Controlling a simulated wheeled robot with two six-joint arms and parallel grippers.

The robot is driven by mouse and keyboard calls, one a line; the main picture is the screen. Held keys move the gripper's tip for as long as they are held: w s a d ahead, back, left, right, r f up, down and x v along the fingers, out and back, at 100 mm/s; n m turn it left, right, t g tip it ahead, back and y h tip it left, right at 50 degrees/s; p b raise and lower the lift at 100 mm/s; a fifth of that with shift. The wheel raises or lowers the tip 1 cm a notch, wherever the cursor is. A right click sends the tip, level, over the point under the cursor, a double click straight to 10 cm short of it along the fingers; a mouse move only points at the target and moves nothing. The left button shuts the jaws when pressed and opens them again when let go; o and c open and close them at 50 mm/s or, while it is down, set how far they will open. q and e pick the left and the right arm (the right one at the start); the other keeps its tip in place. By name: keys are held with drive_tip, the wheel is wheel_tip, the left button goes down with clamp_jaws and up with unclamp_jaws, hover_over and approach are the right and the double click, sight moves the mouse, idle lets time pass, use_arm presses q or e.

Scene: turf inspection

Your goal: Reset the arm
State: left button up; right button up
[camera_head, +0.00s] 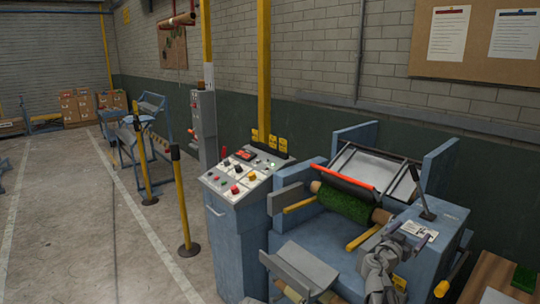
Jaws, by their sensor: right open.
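My right gripper (394,243) is grey and reaches up from the bottom, right of centre, in front of the blue turf machine (338,236). It is open, and I see nothing held in it. A roll of green turf (342,203) lies across the machine behind it, beneath an orange-red bar (345,182). A dark lever (427,206) stands on the machine's right housing, beside a white label. I cannot tell whether the gripper touches the housing.
A blue control console (237,230) with coloured buttons stands left of the machine. Yellow posts (184,205) stand further left on the grey floor. A wooden surface with a green turf piece (525,279) is at the lower right. The left floor is largely clear.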

wheel_tip(320, 180, up, 9)
drive_tip(key=p, duration=0.8)
drive_tip(key=shift+d, duration=0.1)
